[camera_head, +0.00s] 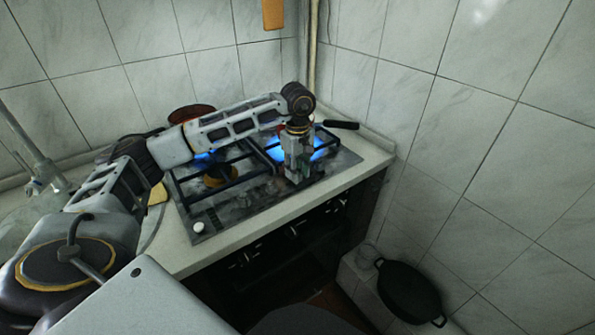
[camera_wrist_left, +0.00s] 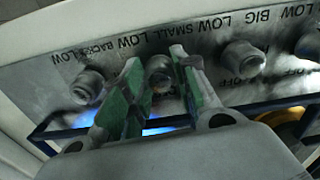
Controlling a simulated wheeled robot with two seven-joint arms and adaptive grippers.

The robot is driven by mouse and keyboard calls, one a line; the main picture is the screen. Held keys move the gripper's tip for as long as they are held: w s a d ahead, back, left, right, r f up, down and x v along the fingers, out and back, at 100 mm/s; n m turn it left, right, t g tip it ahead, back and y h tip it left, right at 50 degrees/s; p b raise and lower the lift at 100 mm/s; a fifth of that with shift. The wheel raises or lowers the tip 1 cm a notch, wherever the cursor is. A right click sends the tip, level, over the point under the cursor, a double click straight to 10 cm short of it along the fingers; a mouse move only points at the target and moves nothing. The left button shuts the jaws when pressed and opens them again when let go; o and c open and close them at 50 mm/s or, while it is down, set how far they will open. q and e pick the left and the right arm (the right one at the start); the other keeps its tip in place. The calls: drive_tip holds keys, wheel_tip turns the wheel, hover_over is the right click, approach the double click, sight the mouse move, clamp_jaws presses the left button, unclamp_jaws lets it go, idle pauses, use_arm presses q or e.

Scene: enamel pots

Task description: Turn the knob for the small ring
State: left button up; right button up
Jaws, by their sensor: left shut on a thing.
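The knob for the small ring (camera_wrist_left: 160,76) sits under the label SMALL LOW on the grey control panel (camera_wrist_left: 205,84). It stands between the two green-padded fingers of my left gripper (camera_wrist_left: 157,66), which are shut on it. How far the knob is turned cannot be told. In the head view my left gripper (camera_head: 298,172) points down at the front right of the stove (camera_head: 262,197), and the knob there is hidden. Blue flame (camera_head: 318,148) burns at the right of the stove, behind the gripper. My right gripper is not in view.
Neighbouring knobs stand on both sides, one by BACK LOW (camera_wrist_left: 88,86) and one by BIG LOW (camera_wrist_left: 241,59). A black pan handle (camera_head: 341,125) sticks out at the back right. A black pan (camera_head: 410,291) stands low at the right. Tiled walls close off the back and right.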

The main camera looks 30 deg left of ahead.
use_arm(q)
drive_tip(key=shift+m, duration=2)
drive_tip(key=m+b, duration=0.1)
drive_tip(key=m, duration=0.2)
drive_tip(key=shift+m, duration=1.5)
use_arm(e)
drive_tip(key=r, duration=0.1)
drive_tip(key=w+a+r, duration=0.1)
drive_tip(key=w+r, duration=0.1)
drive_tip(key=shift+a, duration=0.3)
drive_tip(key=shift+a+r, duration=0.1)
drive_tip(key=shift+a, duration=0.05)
